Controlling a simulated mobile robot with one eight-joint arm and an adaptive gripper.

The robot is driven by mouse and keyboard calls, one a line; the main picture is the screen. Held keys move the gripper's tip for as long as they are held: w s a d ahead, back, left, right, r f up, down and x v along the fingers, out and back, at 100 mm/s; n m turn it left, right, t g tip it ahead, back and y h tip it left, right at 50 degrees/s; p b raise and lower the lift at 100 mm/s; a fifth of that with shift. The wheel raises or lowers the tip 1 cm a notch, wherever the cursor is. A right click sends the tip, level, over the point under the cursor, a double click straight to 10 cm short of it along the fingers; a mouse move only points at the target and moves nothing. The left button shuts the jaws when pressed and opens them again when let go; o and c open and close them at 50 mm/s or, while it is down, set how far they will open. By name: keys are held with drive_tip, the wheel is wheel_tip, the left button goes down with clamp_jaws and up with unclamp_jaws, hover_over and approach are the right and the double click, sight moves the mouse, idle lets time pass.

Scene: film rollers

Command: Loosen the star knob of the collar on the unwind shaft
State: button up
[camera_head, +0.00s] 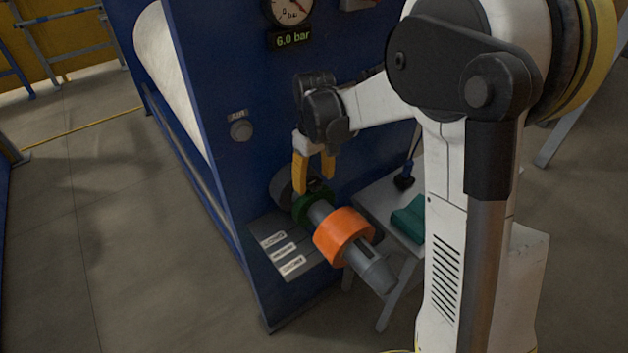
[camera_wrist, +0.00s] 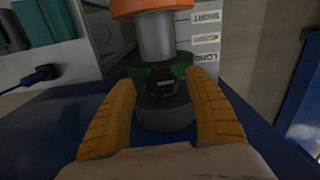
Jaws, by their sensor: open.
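The unwind shaft (camera_head: 372,268) is a grey shaft sticking out of the blue machine panel, carrying an orange ring (camera_head: 344,236). A green collar (camera_head: 315,206) sits on it close to the panel. The collar's dark star knob (camera_wrist: 163,80) shows in the wrist view, facing up between my fingers. My gripper (camera_head: 314,187) has yellow fingers, open and pointing down above the collar. In the wrist view the fingers (camera_wrist: 162,100) stand on either side of the knob, with a visible gap to each side. In the head view the left finger partly covers the collar area.
A plate with white labels (camera_head: 282,251) is below the shaft. A side table (camera_head: 385,210) to the right holds a green object (camera_head: 408,218) and a dark blue tool (camera_head: 404,180). Floor at left is clear.

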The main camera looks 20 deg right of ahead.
sight(314, 182)
wheel_tip(314, 182, up, 12)
drive_tip(key=shift+f, duration=0.2)
drive_tip(key=shift+s, duration=0.1)
idle(0.3)
drive_tip(key=s+f+m+t+b, duration=0.1)
drive_tip(key=s+f+t+b, duration=0.1)
drive_tip(key=s+f+b, duration=0.2)
drive_tip(key=s+f+m+t+b, duration=0.1)
drive_tip(key=s+f+b, duration=0.3)
drive_tip(key=s, duration=0.5)
drive_tip(key=s+f+m+t+b, duration=0.2)
drive_tip(key=s+f+t+b, duration=0.2)
drive_tip(key=s, duration=0.3)
